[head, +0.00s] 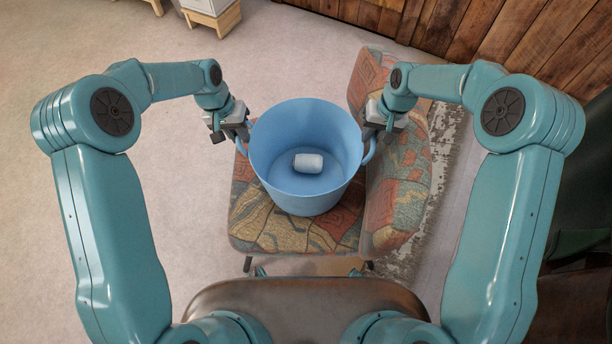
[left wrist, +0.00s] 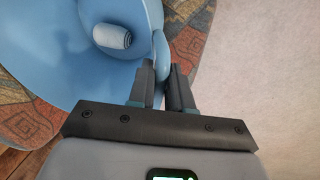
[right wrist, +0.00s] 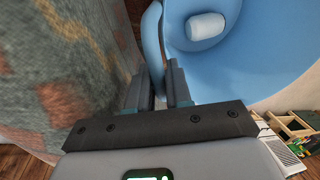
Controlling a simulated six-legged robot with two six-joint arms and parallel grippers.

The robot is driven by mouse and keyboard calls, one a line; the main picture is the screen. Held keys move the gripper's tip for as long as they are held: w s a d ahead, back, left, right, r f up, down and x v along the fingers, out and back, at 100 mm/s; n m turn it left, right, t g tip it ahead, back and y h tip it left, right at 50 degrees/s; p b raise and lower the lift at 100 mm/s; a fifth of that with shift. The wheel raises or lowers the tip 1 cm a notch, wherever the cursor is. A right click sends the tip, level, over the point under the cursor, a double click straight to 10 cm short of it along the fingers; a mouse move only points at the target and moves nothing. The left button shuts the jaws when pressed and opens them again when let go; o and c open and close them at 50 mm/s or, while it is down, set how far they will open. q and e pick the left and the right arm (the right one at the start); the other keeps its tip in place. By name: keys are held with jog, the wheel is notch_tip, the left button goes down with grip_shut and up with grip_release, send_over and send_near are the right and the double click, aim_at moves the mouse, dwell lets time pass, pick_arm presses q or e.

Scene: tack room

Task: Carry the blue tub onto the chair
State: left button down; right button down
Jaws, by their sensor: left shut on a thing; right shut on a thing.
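The blue tub (head: 306,190) is upright over the seat of the patterned chair (head: 262,228). I cannot tell whether it touches the seat. A small pale blue-white cylinder (head: 308,162) lies inside on its bottom. My left gripper (head: 246,132) is shut on the tub's left handle, which also shows in the left wrist view (left wrist: 160,55). My right gripper (head: 368,132) is shut on the right handle, seen in the right wrist view (right wrist: 153,40). The chair's backrest (head: 400,190) stands to the right of the tub. The tub hides part of the seat.
A wooden plank wall (head: 450,28) is at the back right. A white box on a wooden stand (head: 212,14) is at the back left. A worn rug (head: 447,150) lies right of the chair. The pale floor at left (head: 180,200) is clear.

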pick_arm(q)
jog(key=shift+s+f, duration=0.1)
jog(key=shift+f, duration=0.4)
pick_arm(e)
jog(key=shift+f, duration=0.5)
pick_arm(q)
jog(key=c, duration=1.1)
grip_release()
jog(key=shift+r, duration=0.1)
jog(key=shift+c, duration=0.2)
pick_arm(e)
jog(key=c, duration=1.1)
grip_release()
jog(key=shift+s, duration=0.1)
jog(key=shift+c, duration=0.2)
pick_arm(q)
jog(key=shift+o, duration=0.5)
pick_arm(e)
jog(key=shift+o, duration=0.5)
jog(key=shift+d, duration=0.1)
jog(key=shift+f, duration=0.1)
